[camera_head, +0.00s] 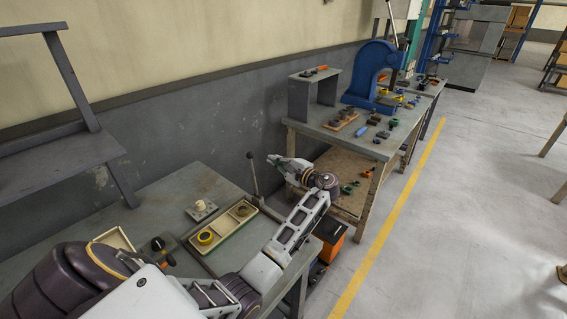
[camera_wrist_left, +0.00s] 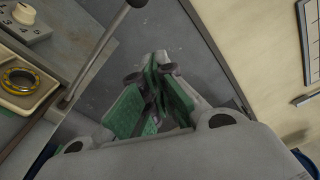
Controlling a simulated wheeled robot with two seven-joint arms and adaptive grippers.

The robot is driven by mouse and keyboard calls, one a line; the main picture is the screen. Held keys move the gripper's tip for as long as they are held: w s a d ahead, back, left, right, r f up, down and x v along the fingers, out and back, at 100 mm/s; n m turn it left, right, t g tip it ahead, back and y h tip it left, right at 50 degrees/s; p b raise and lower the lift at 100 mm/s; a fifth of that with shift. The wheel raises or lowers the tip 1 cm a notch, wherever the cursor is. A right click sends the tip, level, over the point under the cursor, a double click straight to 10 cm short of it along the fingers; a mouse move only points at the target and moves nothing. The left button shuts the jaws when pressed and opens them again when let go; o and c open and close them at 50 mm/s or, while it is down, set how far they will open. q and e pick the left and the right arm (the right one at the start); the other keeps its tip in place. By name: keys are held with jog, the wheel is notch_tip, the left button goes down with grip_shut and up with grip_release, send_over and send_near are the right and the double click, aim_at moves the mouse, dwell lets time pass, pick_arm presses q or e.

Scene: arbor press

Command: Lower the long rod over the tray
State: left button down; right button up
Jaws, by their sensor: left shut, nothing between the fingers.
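The long rod (camera_head: 254,175) is a thin dark metal lever with a black knob, standing nearly upright at the right end of the near bench. The rod (camera_wrist_left: 100,55) also shows in the left wrist view, crossing diagonally at upper left. The tray (camera_head: 236,222) is shallow and cream-coloured, with compartments and a yellow ring inside, just left of the rod's foot. Part of the tray (camera_wrist_left: 10,100) shows in the left wrist view. My left gripper (camera_head: 273,161) is shut and empty, just right of the rod and apart from it. Its green-padded fingers (camera_wrist_left: 158,65) meet in the wrist view. My right gripper is out of view.
A second bench (camera_head: 345,140) with a blue arbor press (camera_head: 370,75) and small parts stands at the right. The grey wall runs close behind the rod.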

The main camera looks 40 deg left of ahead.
pick_arm(q)
jog(key=s+a, duration=0.1)
jog(key=s+a+r+p, duration=0.1)
jog(key=s+a+p, duration=0.1)
jog(key=shift+r, duration=0.25)
dwell(0.4)
jog(key=shift+a, duration=0.1)
jog(key=shift+s+f, duration=0.1)
